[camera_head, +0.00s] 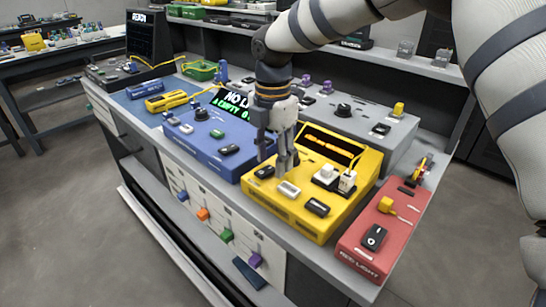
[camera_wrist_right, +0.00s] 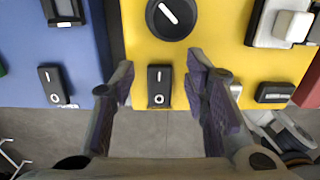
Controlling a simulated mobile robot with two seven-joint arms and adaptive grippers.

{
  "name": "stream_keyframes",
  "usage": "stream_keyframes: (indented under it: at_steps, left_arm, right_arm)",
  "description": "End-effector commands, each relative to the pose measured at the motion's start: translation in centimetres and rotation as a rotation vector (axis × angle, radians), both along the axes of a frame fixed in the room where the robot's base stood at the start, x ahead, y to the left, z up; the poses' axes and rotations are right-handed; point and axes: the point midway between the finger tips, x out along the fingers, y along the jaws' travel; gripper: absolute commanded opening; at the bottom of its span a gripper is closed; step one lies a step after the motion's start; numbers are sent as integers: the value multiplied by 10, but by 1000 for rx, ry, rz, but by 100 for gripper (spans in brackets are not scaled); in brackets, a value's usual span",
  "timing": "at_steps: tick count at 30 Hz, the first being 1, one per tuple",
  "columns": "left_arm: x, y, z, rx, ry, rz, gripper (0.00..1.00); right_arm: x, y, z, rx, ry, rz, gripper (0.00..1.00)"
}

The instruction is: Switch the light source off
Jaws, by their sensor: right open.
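A yellow box (camera_head: 285,210) with an orange-lit slot stands on the bench; its name is not readable. On its front edge is a black rocker switch (camera_head: 264,171) marked with a line and a circle; the switch also shows in the right wrist view (camera_wrist_right: 158,87). Which side is pressed, I cannot tell. My right gripper (camera_head: 284,163) points down over the yellow box, open and empty. In the wrist view the rocker appears between its fingers; contact is not visible. A red box (camera_head: 355,240) labelled "RED LIGHT" has its own rocker (camera_head: 374,237). My left gripper is not in view.
A blue box (camera_head: 208,150) with a knob and green-lettered display stands left of the yellow box. A grey box (camera_head: 365,125) is behind. Beside the rocker are a white button (camera_head: 289,189), a black button (camera_head: 317,207) and a black knob (camera_wrist_right: 172,15).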

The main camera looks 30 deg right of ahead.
Motion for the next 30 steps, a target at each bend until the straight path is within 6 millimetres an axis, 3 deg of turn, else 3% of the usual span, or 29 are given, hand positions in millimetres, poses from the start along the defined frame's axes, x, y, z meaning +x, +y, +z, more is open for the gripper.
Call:
stream_keyframes:
  at_steps: [9,15,20,24,30]
  left_arm:
    - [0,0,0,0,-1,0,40]
    - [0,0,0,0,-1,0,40]
    - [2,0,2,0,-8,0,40]
    - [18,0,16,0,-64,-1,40]
    - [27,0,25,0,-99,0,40]
  right_arm:
    - [0,0,-5,-1,-1,0,42]
    - [0,0,-5,0,-1,-1,0]
    - [0,1,-4,-12,-5,1,0]
    - [-2,5,6,-125,-50,5,0]
    - [-4,8,3,-262,-94,0,0]
